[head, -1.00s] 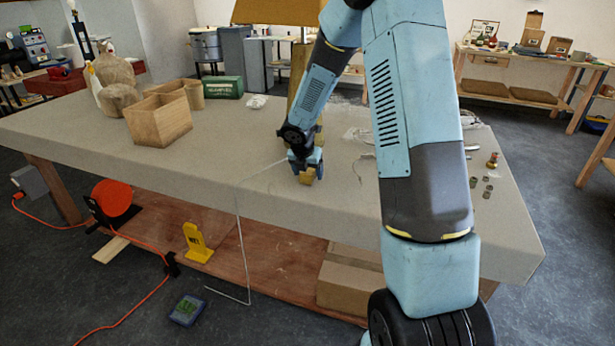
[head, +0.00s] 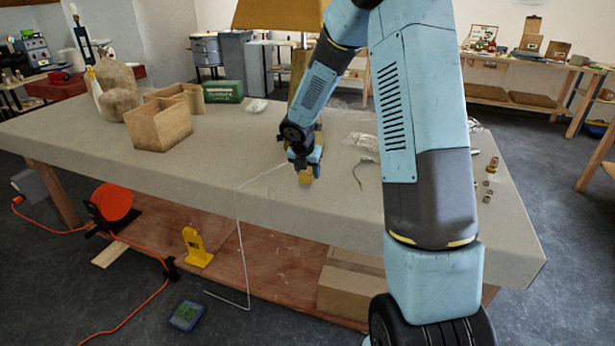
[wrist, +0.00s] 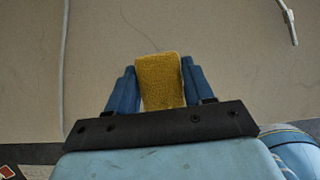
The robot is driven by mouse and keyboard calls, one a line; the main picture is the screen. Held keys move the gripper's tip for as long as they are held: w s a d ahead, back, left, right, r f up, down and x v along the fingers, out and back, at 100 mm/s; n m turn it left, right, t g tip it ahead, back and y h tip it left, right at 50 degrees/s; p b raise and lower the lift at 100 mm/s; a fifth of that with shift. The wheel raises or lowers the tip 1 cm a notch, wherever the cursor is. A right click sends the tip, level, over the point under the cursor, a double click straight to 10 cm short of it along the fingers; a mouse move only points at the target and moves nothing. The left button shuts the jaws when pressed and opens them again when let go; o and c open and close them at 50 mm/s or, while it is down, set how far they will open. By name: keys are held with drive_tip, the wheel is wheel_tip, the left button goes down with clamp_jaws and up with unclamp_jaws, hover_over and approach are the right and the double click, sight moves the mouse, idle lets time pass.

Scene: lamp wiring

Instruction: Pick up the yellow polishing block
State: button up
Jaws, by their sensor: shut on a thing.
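The yellow polishing block (wrist: 160,80) is between the two blue fingers of my gripper (wrist: 160,72) in the wrist view, with a finger against each side. In the head view the block (head: 306,177) shows as a small yellow piece under my gripper (head: 307,168), near the front edge of the workbench (head: 225,165). My gripper is shut on the block and points down. Whether the block touches the bench top or is just above it, I cannot tell.
A thin pale rod or cable (head: 241,235) runs from beside my gripper over the front edge. An open wooden box (head: 160,128) and a green box (head: 223,92) stand to the left. Small metal parts (head: 487,187) lie to the right.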

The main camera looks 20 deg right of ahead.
drive_tip(key=s+a+r, duration=0.7)
drive_tip(key=s+r, duration=0.4)
drive_tip(key=s, duration=0.1)
drive_tip(key=shift+a, duration=0.2)
drive_tip(key=o, duration=0.4)
drive_tip(key=c, duration=0.3)
drive_tip(key=shift+f, duration=0.1)
drive_tip(key=shift+c, duration=0.2)
